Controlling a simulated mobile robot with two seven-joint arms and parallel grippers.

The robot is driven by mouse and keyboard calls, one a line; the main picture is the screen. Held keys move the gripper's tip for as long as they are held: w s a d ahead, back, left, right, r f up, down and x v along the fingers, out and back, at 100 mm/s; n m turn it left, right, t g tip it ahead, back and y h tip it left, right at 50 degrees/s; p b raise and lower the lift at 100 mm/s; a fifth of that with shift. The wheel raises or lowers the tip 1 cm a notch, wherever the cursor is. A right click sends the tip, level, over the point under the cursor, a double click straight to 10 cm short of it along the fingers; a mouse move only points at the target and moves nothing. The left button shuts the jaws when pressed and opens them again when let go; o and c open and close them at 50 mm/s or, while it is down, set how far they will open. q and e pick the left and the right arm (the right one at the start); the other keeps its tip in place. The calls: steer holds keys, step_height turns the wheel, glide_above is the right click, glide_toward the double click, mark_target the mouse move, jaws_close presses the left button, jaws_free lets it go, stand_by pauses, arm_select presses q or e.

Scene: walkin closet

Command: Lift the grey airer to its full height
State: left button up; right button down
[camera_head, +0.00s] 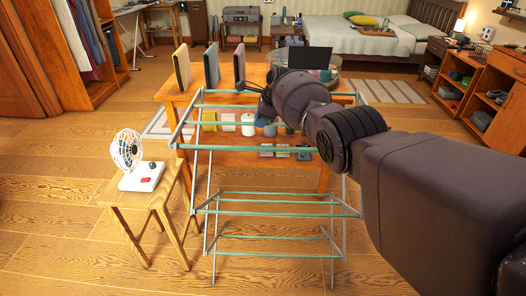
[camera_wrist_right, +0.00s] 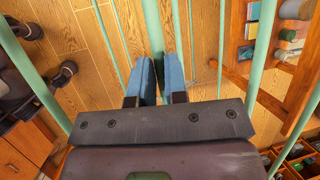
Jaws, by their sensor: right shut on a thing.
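The airer (camera_head: 280,193) stands on the wooden floor in the middle of the head view, with thin grey legs and pale green rails. In the right wrist view, the blue fingers of my right gripper (camera_wrist_right: 160,72) are shut on a green rail of the airer (camera_wrist_right: 153,25). My left gripper is in neither view.
A wooden stool (camera_head: 145,195) with a white fan (camera_head: 127,150) stands close to the airer's left. A wooden table (camera_head: 180,92) with upright boards stands right behind it. Shelves (camera_head: 490,100) line the right side. Floor at the front left is clear.

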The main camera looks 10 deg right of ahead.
step_height(320, 180, up, 11)
steer(key=p, duration=0.1)
steer(key=shift+p, duration=0.3)
steer(key=c, duration=1.1)
jaws_free()
steer(key=shift+c, duration=0.2)
arm_select(q)
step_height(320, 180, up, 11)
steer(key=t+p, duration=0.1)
steer(key=p, duration=0.7)
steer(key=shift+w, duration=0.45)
arm_select(e)
steer(key=v, duration=1)
steer(key=shift+r, duration=0.25)
steer(key=shift+s+d, duration=0.1)
steer(key=shift+s, duration=0.05)
